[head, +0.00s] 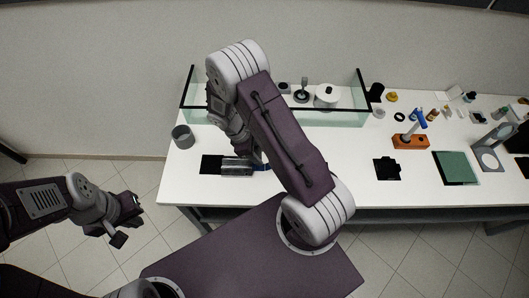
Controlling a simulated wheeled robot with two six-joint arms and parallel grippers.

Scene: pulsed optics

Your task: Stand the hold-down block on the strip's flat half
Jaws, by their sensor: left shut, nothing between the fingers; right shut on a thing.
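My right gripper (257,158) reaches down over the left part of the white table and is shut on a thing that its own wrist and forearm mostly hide. This is probably the hold-down block, but its shape and tilt cannot be made out. Just below and left of the fingers lies a grey metallic piece (236,168) beside a black mat. A small blue piece (263,167), possibly part of the strip, shows at its right end. Whether the held thing touches either piece cannot be told. My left gripper (124,226) is shut and empty, over the floor left of the table.
A grey cup (183,137) stands at the table's left end. A glass-walled enclosure (345,118) with a white pot (326,96) is behind my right arm. An orange block (410,141), a black plate (387,169) and a green mat (455,168) lie right.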

